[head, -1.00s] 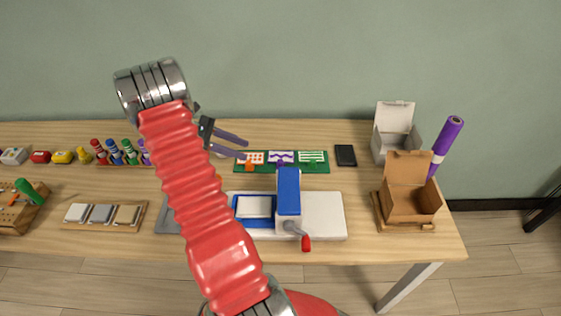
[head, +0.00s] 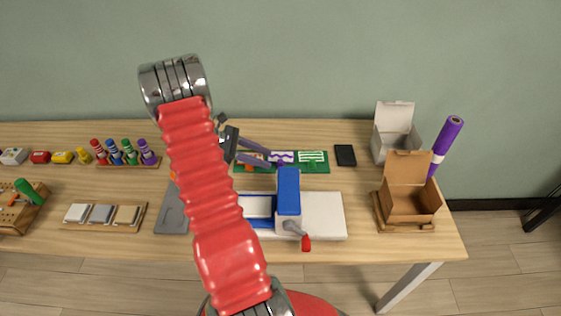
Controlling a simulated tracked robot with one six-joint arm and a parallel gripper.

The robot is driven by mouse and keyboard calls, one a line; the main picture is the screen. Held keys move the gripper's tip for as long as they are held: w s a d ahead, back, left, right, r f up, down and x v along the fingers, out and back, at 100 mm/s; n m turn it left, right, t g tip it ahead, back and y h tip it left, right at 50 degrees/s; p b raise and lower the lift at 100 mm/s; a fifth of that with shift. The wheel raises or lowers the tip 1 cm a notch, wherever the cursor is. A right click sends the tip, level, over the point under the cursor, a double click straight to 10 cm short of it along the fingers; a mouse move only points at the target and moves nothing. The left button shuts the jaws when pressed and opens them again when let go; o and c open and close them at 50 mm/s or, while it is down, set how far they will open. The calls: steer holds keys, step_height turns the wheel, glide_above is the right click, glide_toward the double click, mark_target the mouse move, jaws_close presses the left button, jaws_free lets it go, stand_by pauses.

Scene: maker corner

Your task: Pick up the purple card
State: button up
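The purple card (head: 281,157), white with a purple wavy pattern, lies on the green mat (head: 310,168) at the back of the table. My gripper (head: 271,158) is open, its two grey-purple fingers reaching right, just left of the purple card in the picture. The fingers partly cover the orange card (head: 246,166) on the left of the mat. I cannot tell how high the fingers are above the mat. Nothing shows between them.
A green striped card (head: 311,156) lies right of the purple one. A blue and white press (head: 289,192) stands in front of the mat. A black slab (head: 345,155), a white box (head: 393,143) and a cardboard box (head: 408,196) stand to the right.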

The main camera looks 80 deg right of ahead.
mark_target(279, 161)
steer(key=shift+d+x, duration=0.1)
steer(key=shift+x, duration=1.2)
steer(key=shift+d+x, duration=0.15)
steer(key=shift+x, duration=1.15)
steer(key=shift+r, duration=0.15)
jaws_close()
